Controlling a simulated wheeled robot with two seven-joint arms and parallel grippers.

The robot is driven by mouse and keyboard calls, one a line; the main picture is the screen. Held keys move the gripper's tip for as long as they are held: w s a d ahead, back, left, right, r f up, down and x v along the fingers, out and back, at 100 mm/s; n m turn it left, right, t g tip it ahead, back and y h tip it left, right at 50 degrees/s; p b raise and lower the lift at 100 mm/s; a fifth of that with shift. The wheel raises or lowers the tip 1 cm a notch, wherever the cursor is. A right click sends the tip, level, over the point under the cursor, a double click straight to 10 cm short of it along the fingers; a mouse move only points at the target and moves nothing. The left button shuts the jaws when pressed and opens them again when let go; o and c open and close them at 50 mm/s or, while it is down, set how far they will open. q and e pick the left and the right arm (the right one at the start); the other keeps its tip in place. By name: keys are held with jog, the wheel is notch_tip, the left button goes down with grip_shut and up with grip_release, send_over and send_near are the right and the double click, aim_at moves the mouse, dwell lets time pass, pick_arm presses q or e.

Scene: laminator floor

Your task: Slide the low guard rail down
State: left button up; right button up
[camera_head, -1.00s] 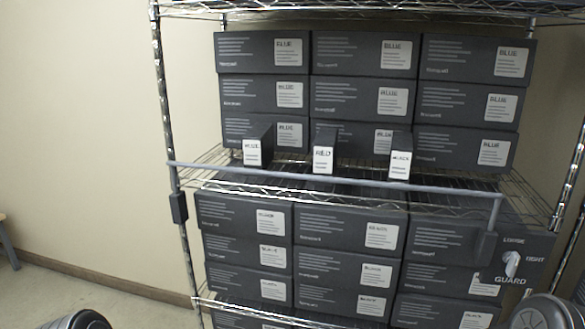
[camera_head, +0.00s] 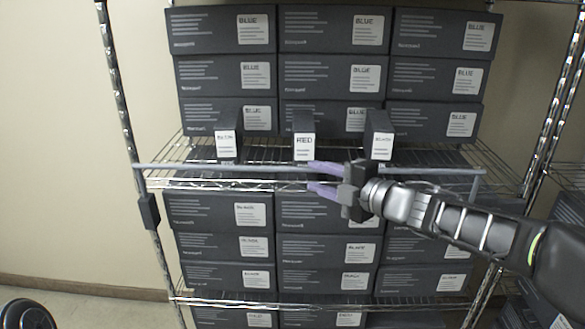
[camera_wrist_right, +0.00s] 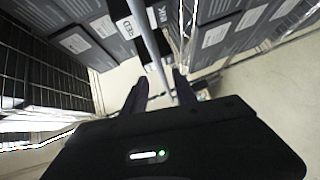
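The low guard rail (camera_head: 220,168) is a thin grey bar running nearly level across the front of the rack's middle shelf. A dark bracket (camera_head: 148,211) hangs at its left end. My right gripper (camera_head: 318,178) reaches in from the right and is open, its two purple fingers one above the other at the rail's middle. In the wrist view the rail (camera_wrist_right: 150,42) runs down towards the gap between the open fingers (camera_wrist_right: 160,92). I cannot tell whether they touch it. My left gripper is out of view. The guard knob is hidden behind my right arm.
Small upright boxes, including a RED one (camera_head: 304,137), stand just behind the rail. Dark BLUE-labelled boxes (camera_head: 220,75) are stacked behind them, and more dark boxes (camera_head: 210,247) fill the shelf below. Wire rack posts (camera_head: 122,110) stand at both sides.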

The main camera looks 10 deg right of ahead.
aim_at(298, 170)
jog(key=x, duration=0.7)
jog(key=shift+w+a+f+p, duration=0.1)
jog(key=shift+w+a+p, duration=0.1)
jog(key=shift+w+p, duration=0.2)
jog(key=shift+c, duration=0.5)
grip_shut()
dwell(0.6)
